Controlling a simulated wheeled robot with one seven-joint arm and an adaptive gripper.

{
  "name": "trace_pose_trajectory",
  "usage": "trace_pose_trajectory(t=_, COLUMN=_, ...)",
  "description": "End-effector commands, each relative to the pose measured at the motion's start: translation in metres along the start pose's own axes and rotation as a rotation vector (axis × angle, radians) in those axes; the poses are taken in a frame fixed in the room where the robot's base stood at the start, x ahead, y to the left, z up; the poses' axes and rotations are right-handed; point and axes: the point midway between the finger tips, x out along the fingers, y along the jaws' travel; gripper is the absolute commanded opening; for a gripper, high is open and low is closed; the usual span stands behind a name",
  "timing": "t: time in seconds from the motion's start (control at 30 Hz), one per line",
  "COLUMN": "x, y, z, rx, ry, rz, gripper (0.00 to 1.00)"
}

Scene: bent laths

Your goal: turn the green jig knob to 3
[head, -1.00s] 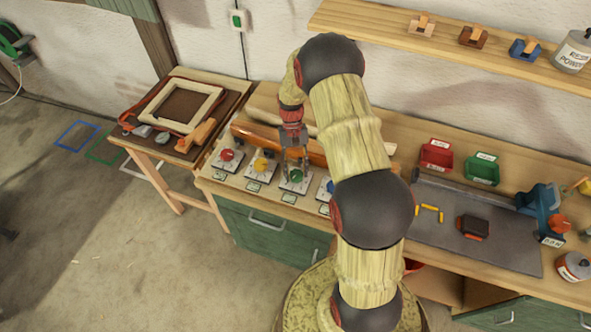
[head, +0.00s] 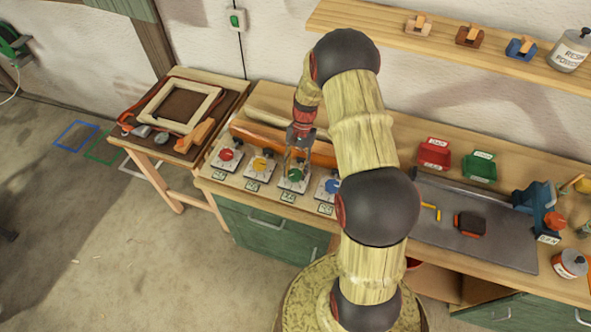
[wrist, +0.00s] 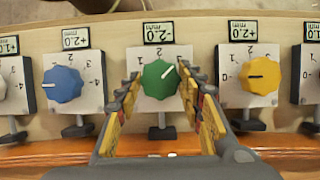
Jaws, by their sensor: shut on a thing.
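The green jig knob (head: 295,174) sits on a white dial plate on the bench, third from the left in the head view. In the wrist view the green knob (wrist: 159,78) lies between the two fingers of my gripper (wrist: 160,88), which is shut on it. Its white mark points up and to the right in that picture. The dial's small digits around it are partly hidden by the fingers, so I cannot tell the exact reading. In the head view my gripper (head: 297,160) reaches down onto the knob from above.
A red knob (head: 226,155), a yellow knob (head: 260,163) and a blue knob (head: 333,186) stand beside it. An orange-brown beam (head: 260,141) lies just behind the dials. Red (head: 433,154) and green bins (head: 479,167) stand farther right.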

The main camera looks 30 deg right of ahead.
Motion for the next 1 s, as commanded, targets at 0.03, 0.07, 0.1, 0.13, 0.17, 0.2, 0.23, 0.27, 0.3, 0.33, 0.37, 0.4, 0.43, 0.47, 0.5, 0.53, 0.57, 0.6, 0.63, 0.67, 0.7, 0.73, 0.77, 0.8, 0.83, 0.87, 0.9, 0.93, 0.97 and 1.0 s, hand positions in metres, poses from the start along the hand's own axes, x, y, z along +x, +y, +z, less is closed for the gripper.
trace_pose_trajectory(t=0.03, x=0.0001, y=-0.0001, z=-0.0002, rx=0.001, ry=0.001, rz=-0.001, gripper=0.13)
trace_pose_trajectory(t=0.07, x=0.0001, y=-0.0002, z=-0.0002, rx=0.002, ry=0.001, rz=-0.001, gripper=0.13)
trace_pose_trajectory(t=0.1, x=0.0001, y=-0.0002, z=-0.0002, rx=0.002, ry=0.001, rz=-0.001, gripper=0.13)
trace_pose_trajectory(t=0.13, x=0.0001, y=-0.0002, z=-0.0002, rx=0.001, ry=0.001, rz=-0.001, gripper=0.13)
trace_pose_trajectory(t=0.17, x=0.0002, y=-0.0002, z=-0.0002, rx=0.001, ry=0.001, rz=-0.001, gripper=0.13)
trace_pose_trajectory(t=0.2, x=0.0002, y=-0.0002, z=-0.0002, rx=0.001, ry=0.001, rz=-0.001, gripper=0.13)
trace_pose_trajectory(t=0.23, x=0.0001, y=-0.0002, z=-0.0002, rx=0.001, ry=0.001, rz=-0.001, gripper=0.13)
trace_pose_trajectory(t=0.27, x=0.0002, y=-0.0002, z=-0.0002, rx=0.001, ry=0.001, rz=-0.001, gripper=0.13)
trace_pose_trajectory(t=0.3, x=0.0002, y=-0.0002, z=-0.0001, rx=0.001, ry=0.001, rz=-0.001, gripper=0.13)
trace_pose_trajectory(t=0.33, x=0.0002, y=-0.0002, z=-0.0001, rx=0.001, ry=0.001, rz=-0.001, gripper=0.38)
trace_pose_trajectory(t=0.37, x=0.0002, y=-0.0002, z=-0.0001, rx=0.000, ry=0.001, rz=-0.001, gripper=0.40)
trace_pose_trajectory(t=0.4, x=0.0002, y=-0.0002, z=-0.0001, rx=0.000, ry=0.001, rz=-0.001, gripper=0.42)
trace_pose_trajectory(t=0.43, x=0.0001, y=-0.0002, z=-0.0001, rx=0.000, ry=0.000, rz=0.000, gripper=0.44)
trace_pose_trajectory(t=0.47, x=0.0001, y=-0.0002, z=-0.0001, rx=0.000, ry=0.000, rz=0.000, gripper=0.46)
trace_pose_trajectory(t=0.5, x=0.0001, y=-0.0002, z=0.0000, rx=0.000, ry=0.000, rz=0.000, gripper=0.48)
trace_pose_trajectory(t=0.53, x=0.0002, y=-0.0001, z=0.0000, rx=0.000, ry=0.000, rz=0.000, gripper=0.50)
trace_pose_trajectory(t=0.57, x=0.0001, y=-0.0001, z=0.0000, rx=0.000, ry=0.000, rz=0.000, gripper=0.52)
trace_pose_trajectory(t=0.6, x=0.0001, y=-0.0001, z=0.0000, rx=0.000, ry=0.000, rz=0.000, gripper=0.54)
trace_pose_trajectory(t=0.63, x=0.0001, y=-0.0001, z=0.0000, rx=0.000, ry=0.000, rz=0.000, gripper=0.56)
trace_pose_trajectory(t=0.67, x=0.0001, y=-0.0001, z=0.0000, rx=0.000, ry=0.000, rz=0.000, gripper=0.56)
trace_pose_trajectory(t=0.7, x=0.0001, y=-0.0001, z=0.0000, rx=0.000, ry=0.000, rz=0.000, gripper=0.56)
trace_pose_trajectory(t=0.73, x=0.0001, y=-0.0001, z=0.0000, rx=0.000, ry=0.000, rz=0.000, gripper=0.56)
trace_pose_trajectory(t=0.77, x=0.0001, y=-0.0001, z=0.0001, rx=0.000, ry=0.000, rz=0.000, gripper=0.56)
trace_pose_trajectory(t=0.8, x=0.0001, y=-0.0001, z=0.0001, rx=0.000, ry=0.000, rz=0.000, gripper=0.56)
trace_pose_trajectory(t=0.83, x=0.0001, y=0.0000, z=0.0001, rx=0.000, ry=0.000, rz=0.000, gripper=0.56)
trace_pose_trajectory(t=0.87, x=0.0001, y=0.0000, z=0.0001, rx=0.000, ry=0.000, rz=0.000, gripper=0.56)
trace_pose_trajectory(t=0.9, x=-0.0001, y=0.0000, z=0.0000, rx=0.000, ry=0.000, rz=0.000, gripper=0.56)
trace_pose_trajectory(t=0.93, x=-0.0007, y=-0.0001, z=0.0000, rx=0.000, ry=0.000, rz=0.000, gripper=0.56)
trace_pose_trajectory(t=0.97, x=-0.0017, y=-0.0001, z=-0.0001, rx=0.000, ry=0.000, rz=0.000, gripper=0.56)
trace_pose_trajectory(t=1.0, x=-0.0040, y=-0.0002, z=-0.0002, rx=0.000, ry=0.001, rz=-0.001, gripper=0.56)
